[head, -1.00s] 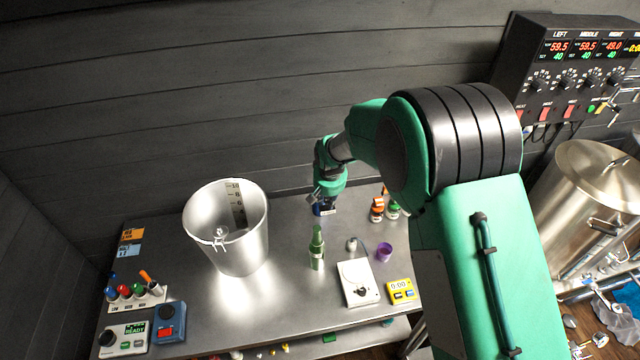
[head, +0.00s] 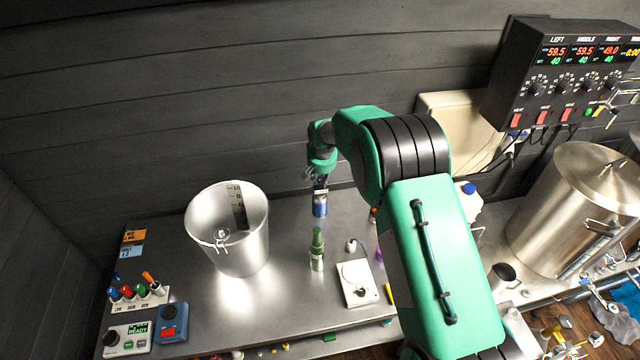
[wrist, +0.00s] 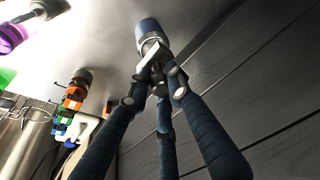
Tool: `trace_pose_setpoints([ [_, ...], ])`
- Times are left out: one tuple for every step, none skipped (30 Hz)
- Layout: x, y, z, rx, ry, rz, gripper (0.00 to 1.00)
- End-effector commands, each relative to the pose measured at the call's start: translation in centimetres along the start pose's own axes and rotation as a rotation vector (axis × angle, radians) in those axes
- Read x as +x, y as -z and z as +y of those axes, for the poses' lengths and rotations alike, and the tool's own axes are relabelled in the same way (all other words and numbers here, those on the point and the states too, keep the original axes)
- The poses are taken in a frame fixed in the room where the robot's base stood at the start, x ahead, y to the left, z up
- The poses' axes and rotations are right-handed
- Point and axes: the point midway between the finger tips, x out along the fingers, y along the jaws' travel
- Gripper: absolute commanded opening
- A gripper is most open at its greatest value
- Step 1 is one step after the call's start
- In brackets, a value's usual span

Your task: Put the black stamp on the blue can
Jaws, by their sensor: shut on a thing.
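The blue can (head: 320,209) stands upright on the steel table near the back wall; it also shows in the wrist view (wrist: 148,27), just beyond the fingertips. My gripper (head: 320,188) is directly above the can, pointing down. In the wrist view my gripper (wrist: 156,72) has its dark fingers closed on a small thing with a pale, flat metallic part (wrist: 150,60). I take it for the black stamp; the fingers hide most of it. It is at the can's top end; whether it touches the can I cannot tell.
A green bottle (head: 317,250) stands in front of the can, with a white device (head: 357,283) to its right. A large steel pot (head: 229,240) stands to the left. A small orange-labelled bottle (wrist: 73,97) shows in the wrist view. The table between pot and bottle is clear.

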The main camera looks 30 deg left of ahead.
Motion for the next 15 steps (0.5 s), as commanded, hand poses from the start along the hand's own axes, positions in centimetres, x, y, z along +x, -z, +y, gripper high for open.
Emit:
trace_pose_setpoints([
  [0.17,0.22,-0.02,0.000,0.000,-0.001,0.00],
  [0.24,0.32,-0.04,0.000,0.000,-0.002,0.00],
  [0.27,0.46,-0.05,0.000,0.000,-0.002,0.00],
  [0.27,0.54,-0.06,0.000,0.000,-0.001,0.00],
  [0.27,0.60,-0.07,0.000,0.000,-0.001,0.00],
  [0.27,0.64,-0.07,0.000,0.000,-0.001,0.00],
  [0.27,0.66,-0.07,0.000,0.000,-0.001,0.00],
  [0.27,0.66,-0.07,0.000,0.000,-0.001,0.00],
  [0.28,0.64,-0.07,0.000,0.000,-0.001,0.00],
  [0.28,0.64,-0.07,0.000,0.000,-0.001,0.00],
  [0.28,0.63,-0.07,0.000,0.000,-0.001,0.00],
  [0.28,0.63,-0.07,0.000,0.000,-0.001,0.00],
  [0.28,0.62,-0.07,0.000,0.000,-0.001,0.00],
  [0.29,0.63,-0.07,0.000,0.000,-0.001,0.00],
  [0.30,0.65,-0.07,0.000,0.000,-0.001,0.00],
])
